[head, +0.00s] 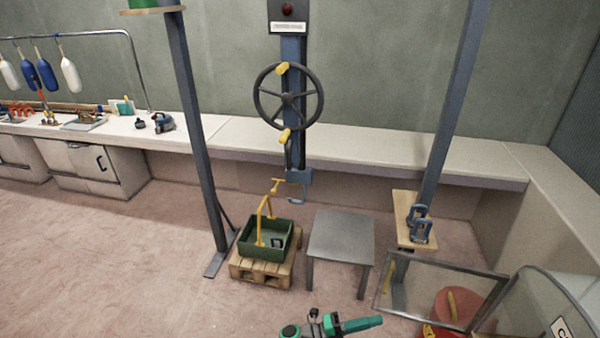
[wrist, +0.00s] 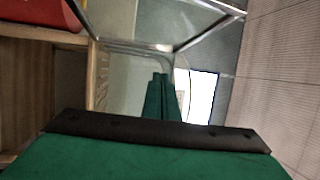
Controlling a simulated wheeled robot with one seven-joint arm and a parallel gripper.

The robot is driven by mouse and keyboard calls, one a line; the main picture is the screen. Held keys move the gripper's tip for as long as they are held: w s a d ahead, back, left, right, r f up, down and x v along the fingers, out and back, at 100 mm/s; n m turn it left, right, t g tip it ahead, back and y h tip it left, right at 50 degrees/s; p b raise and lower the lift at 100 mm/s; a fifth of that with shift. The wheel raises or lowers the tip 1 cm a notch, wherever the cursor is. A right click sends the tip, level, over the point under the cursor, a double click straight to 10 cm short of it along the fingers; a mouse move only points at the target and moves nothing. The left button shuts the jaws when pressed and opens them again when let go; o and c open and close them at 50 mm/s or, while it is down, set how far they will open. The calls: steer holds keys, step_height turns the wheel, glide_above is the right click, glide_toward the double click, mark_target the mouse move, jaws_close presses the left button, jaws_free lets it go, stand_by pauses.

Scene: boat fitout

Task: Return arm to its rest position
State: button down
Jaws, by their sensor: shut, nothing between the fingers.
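My arm (head: 345,325) shows at the bottom edge of the head view, in green and dark parts, in front of the grey table and left of the metal frame. Only its upper part is in frame. My gripper (wrist: 160,78) shows in the wrist view as two green fingers, shut against each other with nothing between them. The fingers point toward a pale pane and a metal frame (wrist: 185,42). The rest of the arm is out of view.
A grey table (head: 341,236), a green crate (head: 262,252) on a pallet (head: 262,272) and a handwheel (head: 288,96) stand ahead. At right are a metal frame (head: 440,262), a red container (head: 458,308) and a wooden shelf (head: 408,215). Floor at left is clear.

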steer(key=s+r+n+t+y, duration=0.2)
steer(key=s+r+n+t, duration=0.1)
steer(key=s+n+t, duration=0.9)
steer(key=s+a+r+n+y, duration=0.3)
steer(key=s+a+n+y, duration=0.3)
steer(key=s, duration=0.3)
steer(key=s+a+r+n+y, duration=0.3)
steer(key=s+a+n+y, duration=0.3)
steer(key=s+a+n, duration=0.2)
steer(key=s+a+r+n+y, duration=0.3)
steer(key=s+a+n+y, duration=0.3)
steer(key=s+a+n, duration=0.2)
steer(key=shift+s+r+t, duration=0.35)
steer(key=shift+s+t, duration=0.05)
steer(key=shift+s, duration=0.85)
steer(key=shift+w+a, duration=0.1)
steer(key=shift+w, duration=0.05)
steer(key=shift+d, duration=0.25)
